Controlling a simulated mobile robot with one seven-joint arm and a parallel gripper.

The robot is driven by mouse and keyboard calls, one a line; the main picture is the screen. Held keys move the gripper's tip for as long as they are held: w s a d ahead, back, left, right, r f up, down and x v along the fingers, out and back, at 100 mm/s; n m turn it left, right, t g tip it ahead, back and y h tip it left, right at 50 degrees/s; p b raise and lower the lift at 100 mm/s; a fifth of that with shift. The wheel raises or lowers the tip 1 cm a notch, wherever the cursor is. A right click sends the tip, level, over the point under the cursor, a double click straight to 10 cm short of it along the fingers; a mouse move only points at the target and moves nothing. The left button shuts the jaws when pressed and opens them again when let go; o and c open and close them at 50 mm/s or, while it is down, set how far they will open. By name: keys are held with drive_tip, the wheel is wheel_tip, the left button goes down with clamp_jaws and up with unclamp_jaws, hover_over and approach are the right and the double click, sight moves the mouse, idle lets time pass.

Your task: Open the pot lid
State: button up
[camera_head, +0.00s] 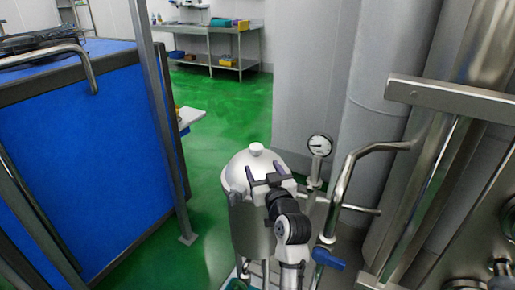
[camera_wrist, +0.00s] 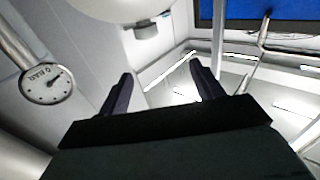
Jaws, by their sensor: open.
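The pot (camera_head: 250,228) is a steel cylinder standing at the lower middle of the head view. My gripper (camera_head: 264,171) is open and empty in front of the lid, lower than the knob in the picture; my arm hides part of the pot. In the wrist view, the two dark fingers of my gripper (camera_wrist: 161,69) are spread with nothing between them.
A pressure gauge (camera_head: 320,145) stands close right of the pot, also in the wrist view (camera_wrist: 46,84). A bent steel pipe (camera_head: 347,185) and large tanks (camera_head: 370,130) crowd the right. A blue panelled frame (camera_head: 90,150) stands left. Green floor (camera_head: 225,120) lies open behind.

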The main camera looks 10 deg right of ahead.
sight(258, 148)
drive_tip(key=w+p, duration=0.1)
drive_tip(key=w, duration=0.3)
drive_tip(key=w+p, duration=0.2)
drive_tip(key=w, duration=0.2)
drive_tip(key=w+f+p, duration=0.1)
drive_tip(key=w, duration=0.3)
drive_tip(key=shift+w+p, duration=0.15)
drive_tip(key=shift+p, duration=0.15)
drive_tip(key=shift+w+f, duration=0.15)
drive_tip(key=shift+w, duration=0.4)
drive_tip(key=shift+c, duration=0.5)
drive_tip(key=c, duration=1.3)
drive_tip(key=shift+d+m+g, duration=0.1)
drive_tip(key=shift+m+g, duration=0.2)
